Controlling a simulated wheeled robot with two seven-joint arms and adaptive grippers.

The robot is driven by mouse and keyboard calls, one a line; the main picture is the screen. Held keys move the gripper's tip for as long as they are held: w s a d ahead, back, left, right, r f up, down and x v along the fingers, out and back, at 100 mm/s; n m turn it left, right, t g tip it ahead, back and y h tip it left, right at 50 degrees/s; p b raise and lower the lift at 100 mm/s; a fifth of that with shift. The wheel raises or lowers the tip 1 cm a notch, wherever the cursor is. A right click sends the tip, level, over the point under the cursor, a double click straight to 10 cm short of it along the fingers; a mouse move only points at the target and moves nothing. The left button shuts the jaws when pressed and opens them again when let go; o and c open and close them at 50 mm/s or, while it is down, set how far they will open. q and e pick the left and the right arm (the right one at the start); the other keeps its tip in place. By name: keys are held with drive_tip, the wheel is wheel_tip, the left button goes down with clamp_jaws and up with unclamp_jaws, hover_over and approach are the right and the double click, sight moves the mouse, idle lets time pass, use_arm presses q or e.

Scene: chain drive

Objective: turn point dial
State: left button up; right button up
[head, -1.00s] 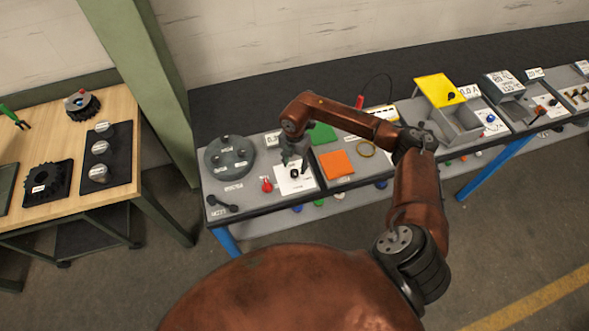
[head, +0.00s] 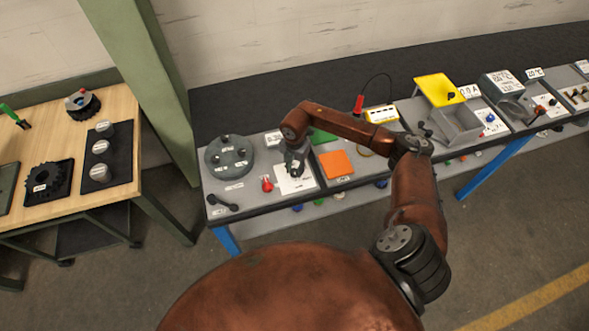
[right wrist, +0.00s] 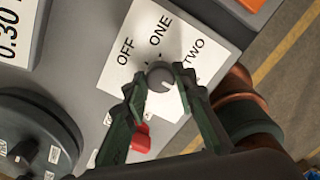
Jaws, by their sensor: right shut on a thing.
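The point dial is a small round grey knob (right wrist: 160,75) on a white plate (right wrist: 176,35) marked OFF, ONE and TWO. In the head view the plate (head: 296,186) lies on the left part of the grey bench, and the knob is mostly hidden by my gripper. My right gripper (head: 295,169) reaches down over it. In the right wrist view the fingertips of my right gripper (right wrist: 162,84) are on either side of the knob, shut on it. A pale mark on the knob shows, but I cannot tell which label it points at. My left gripper is not in view.
A red knob (head: 267,183) stands just left of the plate. A round grey housing (head: 229,156) stands behind it to the left. An orange square (head: 336,165) lies to the right. The yellow-lidded box (head: 439,90) is farther right. A green post rises at the left.

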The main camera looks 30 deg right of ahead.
drive_tip(key=c, duration=0.4)
drive_tip(key=n+b, duration=0.2)
drive_tip(key=n, duration=0.2)
drive_tip(key=shift+f+n+b, duration=0.1)
drive_tip(key=shift+n+b, duration=0.2)
drive_tip(key=shift+b, duration=0.1)
drive_tip(key=n+b, duration=0.2)
drive_tip(key=n, duration=0.1)
drive_tip(key=shift+n+b, duration=0.9)
drive_tip(key=shift+n, duration=1.1)
drive_tip(key=o, duration=1.2)
drive_tip(key=shift+c, duration=0.2)
